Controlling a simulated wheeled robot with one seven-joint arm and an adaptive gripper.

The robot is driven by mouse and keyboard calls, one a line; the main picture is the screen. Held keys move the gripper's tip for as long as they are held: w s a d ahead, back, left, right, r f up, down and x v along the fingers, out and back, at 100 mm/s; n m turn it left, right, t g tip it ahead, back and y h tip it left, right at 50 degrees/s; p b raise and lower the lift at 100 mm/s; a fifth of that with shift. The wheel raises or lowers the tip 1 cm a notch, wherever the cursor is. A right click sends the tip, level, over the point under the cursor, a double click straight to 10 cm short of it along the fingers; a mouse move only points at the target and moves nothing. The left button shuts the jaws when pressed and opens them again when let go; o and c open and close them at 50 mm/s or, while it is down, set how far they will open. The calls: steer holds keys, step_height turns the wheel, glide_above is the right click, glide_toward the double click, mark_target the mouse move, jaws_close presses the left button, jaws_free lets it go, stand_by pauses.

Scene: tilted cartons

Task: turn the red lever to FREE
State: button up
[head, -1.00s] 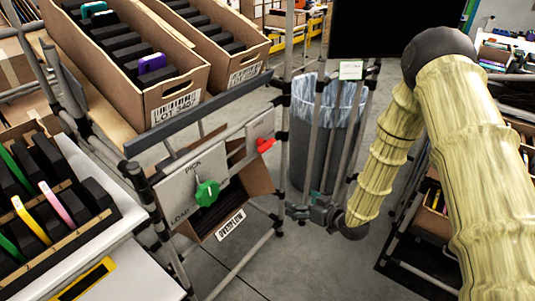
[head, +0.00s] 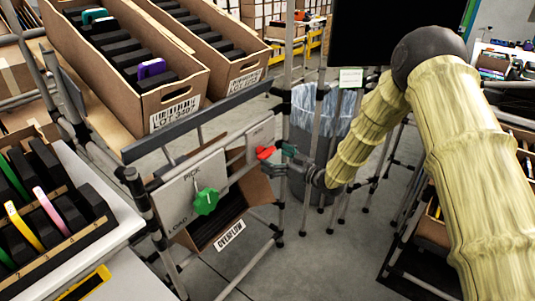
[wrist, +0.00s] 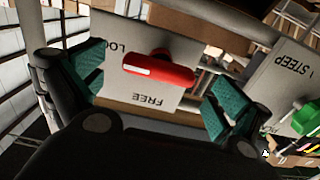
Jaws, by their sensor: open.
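The red lever (head: 265,152) sits on a small grey plate on the rack rail; it also shows in the wrist view (wrist: 160,70). There, the plate carries the word FREE, upside down below the lever, and a partly hidden word starting "LO" at upper left. The lever's bar lies nearly level in that view, with its pale end toward the "LO" side, not toward FREE. My gripper (wrist: 155,88) is open, one teal finger pad on each side of the lever with gaps between. In the head view my gripper (head: 284,159) is right beside the lever.
A green knob (head: 205,201) on a PICK/LOAD plate sits left of the lever. Tilted cartons (head: 178,118) stand above at left. A grey bin (head: 318,135) stands behind my arm.

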mark_target(270, 155)
steer(key=shift+x, duration=1.55)
steer(key=shift+c, duration=0.4)
steer(key=c, duration=0.9)
